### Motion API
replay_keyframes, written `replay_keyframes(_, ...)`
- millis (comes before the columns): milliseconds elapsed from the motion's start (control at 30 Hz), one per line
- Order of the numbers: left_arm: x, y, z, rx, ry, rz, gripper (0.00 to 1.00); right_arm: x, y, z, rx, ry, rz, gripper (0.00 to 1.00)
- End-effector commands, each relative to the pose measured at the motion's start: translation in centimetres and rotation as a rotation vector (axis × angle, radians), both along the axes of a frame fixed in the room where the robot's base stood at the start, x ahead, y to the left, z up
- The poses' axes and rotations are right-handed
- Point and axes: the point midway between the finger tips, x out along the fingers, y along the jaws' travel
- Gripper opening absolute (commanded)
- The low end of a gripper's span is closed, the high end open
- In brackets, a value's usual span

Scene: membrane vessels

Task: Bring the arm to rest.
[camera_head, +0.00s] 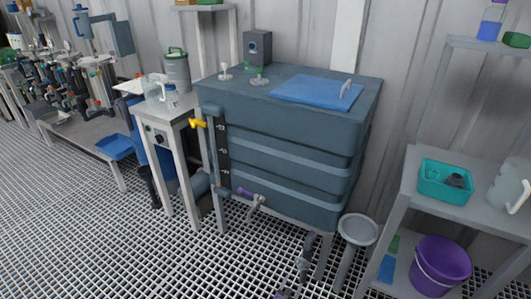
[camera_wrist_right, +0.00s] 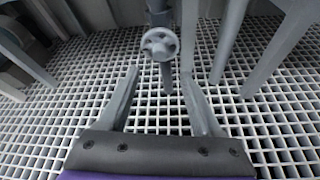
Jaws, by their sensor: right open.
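My right gripper (camera_head: 288,291) shows only in part at the bottom edge of the head view, low over the floor grating in front of the grey-blue tank (camera_head: 285,185). In the right wrist view its two grey fingers (camera_wrist_right: 158,78) are spread apart with nothing between them. A grey handwheel valve (camera_wrist_right: 160,43) on a vertical pipe stands just beyond the fingertips, apart from them. In the head view this valve (camera_head: 303,264) hangs below the tank. My left gripper is in neither view.
Tank legs (camera_wrist_right: 228,40) stand close to the right of the valve. A grey funnel (camera_head: 358,229) stands right of the tank, beside a shelf (camera_head: 415,195) with a teal bin (camera_head: 445,184) and purple bucket (camera_head: 440,267). Open grating (camera_head: 100,240) lies to the left.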

Motion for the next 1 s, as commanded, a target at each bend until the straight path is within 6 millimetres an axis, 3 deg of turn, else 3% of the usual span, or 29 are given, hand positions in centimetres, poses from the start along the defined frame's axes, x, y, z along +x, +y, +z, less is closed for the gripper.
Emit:
replay_keyframes(167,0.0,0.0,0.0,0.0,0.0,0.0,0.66,0.7,-0.6,2.4,0.08,-0.012,-0.046,0.66)
replay_keyframes(367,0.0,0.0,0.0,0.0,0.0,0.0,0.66,1.3,-2.1,9.6,0.336,-0.052,-0.205,0.66)
replay_keyframes(533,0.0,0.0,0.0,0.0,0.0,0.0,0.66,-0.1,-3.5,15.9,0.571,-0.092,-0.369,0.66)
replay_keyframes(767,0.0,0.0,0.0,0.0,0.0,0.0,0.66,-4.6,-4.8,23.6,0.874,-0.149,-0.605,0.66)
replay_keyframes(1000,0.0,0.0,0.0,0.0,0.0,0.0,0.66,-11.9,-5.3,29.8,1.17,-0.21,-0.875,0.66)
